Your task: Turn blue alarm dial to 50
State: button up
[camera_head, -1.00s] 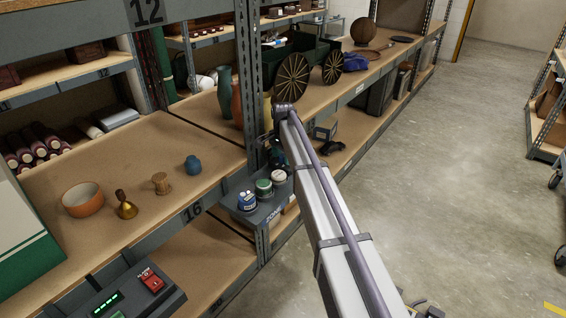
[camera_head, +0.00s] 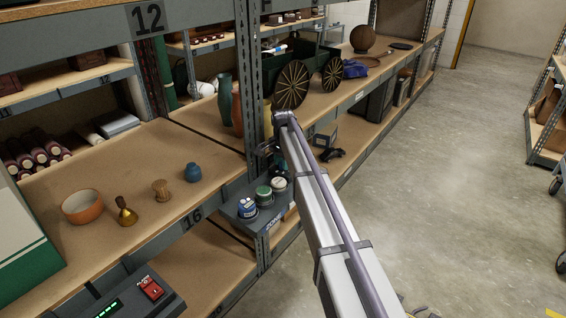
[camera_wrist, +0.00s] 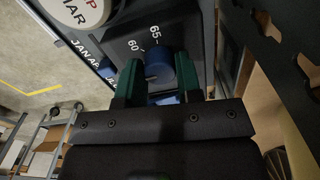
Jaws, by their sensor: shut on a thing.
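A blue dial (camera_wrist: 160,68) sits on a dark panel in the wrist view, with white marks 60 and 65 beside it. My gripper (camera_wrist: 158,72) has its two green fingers on either side of this dial and is shut on it. The fingers hide part of the dial, and no pointer is clear. In the head view, a dark console (camera_head: 262,220) carries a blue knob (camera_head: 247,207), a green knob (camera_head: 264,196) and a pale-topped knob (camera_head: 279,185). My gripper is small and dark there, just behind the console beside the shelf upright, so its contact is unclear.
A shelf upright (camera_head: 250,90) stands beside my wrist. The aisle floor (camera_head: 450,170) is clear.

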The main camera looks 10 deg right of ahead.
jog(key=n, duration=0.4)
jog(key=shift+n, duration=2.5)
jog(key=o, duration=0.9)
jog(key=shift+o, duration=0.2)
notch_tip(320, 180, up, 11)
jog(key=p, duration=1)
jog(key=shift+p, duration=0.4)
